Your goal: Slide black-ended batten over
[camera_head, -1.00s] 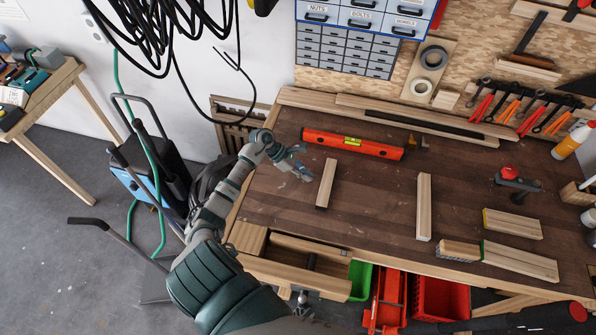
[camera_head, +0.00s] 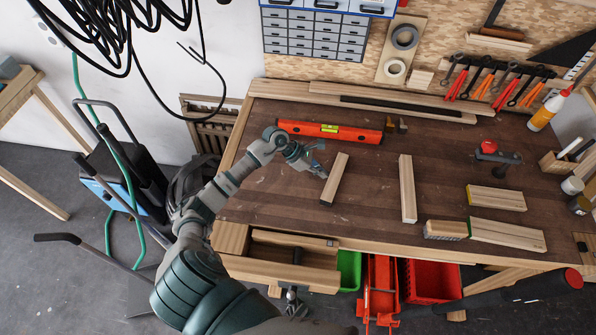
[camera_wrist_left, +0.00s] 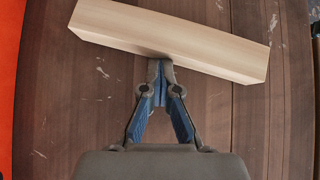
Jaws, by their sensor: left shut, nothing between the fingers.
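The black-ended batten (camera_head: 335,180) is a short pale wooden bar on the bench, tilted in the head view, with its dark end toward the front. My left gripper (camera_head: 323,174) is shut and empty at the batten's left side. In the left wrist view, the closed blue-and-grey fingertips (camera_wrist_left: 160,66) meet the long edge of the batten (camera_wrist_left: 175,38) near its middle and appear to touch it. The batten's dark end is not clear in that view. My right gripper is not in view.
A second batten (camera_head: 408,188) lies to the right, with clear bench between. An orange spirit level (camera_head: 330,132) lies behind. Several wood blocks (camera_head: 495,198) and a red-knobbed clamp (camera_head: 489,149) are farther right. An open drawer (camera_head: 280,262) juts out in front.

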